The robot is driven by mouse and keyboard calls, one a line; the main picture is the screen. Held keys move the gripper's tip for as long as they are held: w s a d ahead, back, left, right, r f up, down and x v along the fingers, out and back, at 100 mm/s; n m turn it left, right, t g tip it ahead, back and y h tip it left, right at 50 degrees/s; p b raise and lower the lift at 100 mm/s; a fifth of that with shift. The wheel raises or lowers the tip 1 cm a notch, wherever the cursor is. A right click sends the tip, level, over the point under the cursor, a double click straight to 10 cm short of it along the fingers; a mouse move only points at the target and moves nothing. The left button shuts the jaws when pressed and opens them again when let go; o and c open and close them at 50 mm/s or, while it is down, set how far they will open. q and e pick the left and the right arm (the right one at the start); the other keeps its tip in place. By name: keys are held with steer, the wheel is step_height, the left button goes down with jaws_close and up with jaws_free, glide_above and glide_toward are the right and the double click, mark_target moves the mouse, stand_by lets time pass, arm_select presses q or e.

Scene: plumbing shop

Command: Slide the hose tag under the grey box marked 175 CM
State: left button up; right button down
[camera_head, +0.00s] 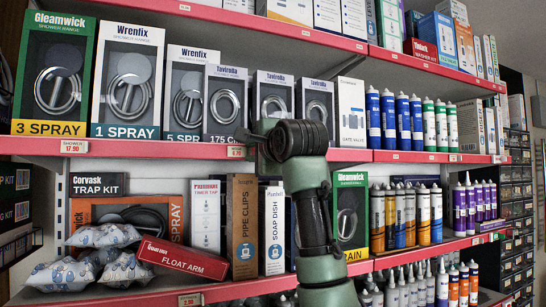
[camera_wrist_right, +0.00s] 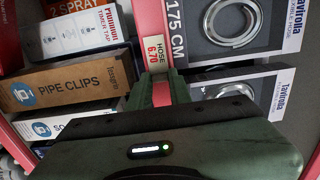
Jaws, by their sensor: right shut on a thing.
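The hose tag (camera_wrist_right: 154,48) is a white label reading HOSE 6.70 on the pink shelf rail. It also shows in the head view (camera_head: 236,152). The grey box marked 175 CM (camera_head: 224,90) stands on the shelf above that rail, and its lettered face shows in the wrist view (camera_wrist_right: 178,28). The tag lies along the box's right-hand part, near the gap to the following Tavirolla box. My right gripper (camera_wrist_right: 160,88) has its green fingers close together at the tag, shut on it. In the head view my arm hides the fingertips. My left gripper is not in view.
More Tavirolla boxes (camera_head: 272,95) stand right of the grey box, and a Wrenfix 5 SPRAY box (camera_head: 186,92) stands left. Below the rail are a PIPE CLIPS box (camera_head: 242,225) and a SOAP DISH box (camera_head: 273,230). A SHOWER tag (camera_head: 74,147) sits farther left on the rail.

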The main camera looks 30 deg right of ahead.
steer(key=shift+w+a+f, duration=0.1)
steer(key=shift+a+f, duration=0.1)
steer(key=shift+a, duration=1.05)
steer(key=c, duration=1.4)
jaws_free()
steer(key=shift+d, duration=0.1)
steer(key=shift+o, duration=0.6)
steer(key=shift+d, duration=0.1)
steer(key=shift+d+r, duration=0.1)
